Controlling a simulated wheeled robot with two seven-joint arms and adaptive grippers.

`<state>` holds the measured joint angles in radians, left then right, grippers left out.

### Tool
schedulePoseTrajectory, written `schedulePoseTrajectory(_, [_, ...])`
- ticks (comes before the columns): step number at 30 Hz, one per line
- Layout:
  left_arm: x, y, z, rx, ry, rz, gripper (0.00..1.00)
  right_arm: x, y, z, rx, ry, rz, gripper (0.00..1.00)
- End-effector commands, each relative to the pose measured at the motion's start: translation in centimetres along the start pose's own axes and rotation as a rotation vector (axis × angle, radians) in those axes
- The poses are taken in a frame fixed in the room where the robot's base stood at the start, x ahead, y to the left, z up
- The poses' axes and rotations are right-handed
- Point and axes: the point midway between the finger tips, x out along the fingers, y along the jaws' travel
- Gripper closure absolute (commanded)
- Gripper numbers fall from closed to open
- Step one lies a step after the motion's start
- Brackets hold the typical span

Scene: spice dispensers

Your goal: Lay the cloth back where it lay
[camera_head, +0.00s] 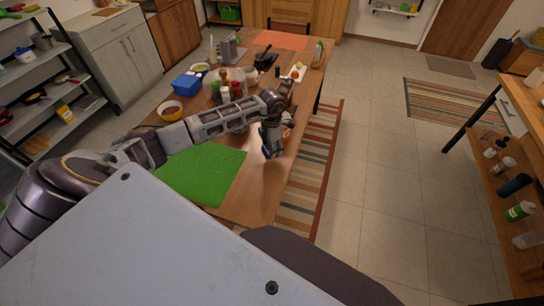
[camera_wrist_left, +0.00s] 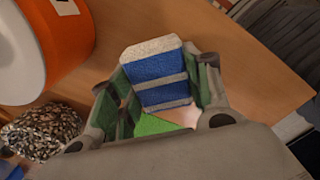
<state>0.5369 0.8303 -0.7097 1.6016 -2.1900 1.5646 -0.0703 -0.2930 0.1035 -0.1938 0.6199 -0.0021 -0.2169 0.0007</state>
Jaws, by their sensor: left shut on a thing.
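The cloth (camera_wrist_left: 158,72) is a folded piece with blue and white stripes. In the left wrist view it sits between the two fingers of my left gripper (camera_wrist_left: 165,78), which is shut on it. In the head view my left gripper (camera_head: 272,150) hangs over the right part of the wooden table (camera_head: 256,190), just right of the green mat (camera_head: 207,174). The cloth is small and partly hidden there, and I cannot tell whether it touches the table. My right gripper is in neither view.
An orange and white round container (camera_wrist_left: 45,45) and a dark speckled thing (camera_wrist_left: 42,130) are close to the gripper. A blue box (camera_head: 188,84), a bowl (camera_head: 171,110) and several jars stand farther back. The table front right of the mat is bare.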

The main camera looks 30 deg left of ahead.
Motion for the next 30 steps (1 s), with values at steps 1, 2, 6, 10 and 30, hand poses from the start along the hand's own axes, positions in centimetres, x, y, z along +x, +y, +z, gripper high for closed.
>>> schedulePoseTrajectory(1, [0.3,0.0,0.0,0.000,0.000,0.000,0.74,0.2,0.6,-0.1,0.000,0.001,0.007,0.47])
schedulePoseTrajectory(2, [0.3,0.0,0.0,0.000,0.000,0.000,0.74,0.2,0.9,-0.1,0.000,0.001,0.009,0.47])
schedulePoseTrajectory(6, [0.3,0.0,0.0,0.000,0.000,0.000,0.74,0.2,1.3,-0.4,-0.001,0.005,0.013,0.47])
schedulePoseTrajectory(10, [0.3,0.0,0.0,-0.001,0.000,0.000,0.74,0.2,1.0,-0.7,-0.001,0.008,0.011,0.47])
schedulePoseTrajectory(30, [3.9,0.0,0.0,-0.001,0.000,-0.001,0.74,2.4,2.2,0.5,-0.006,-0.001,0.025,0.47])
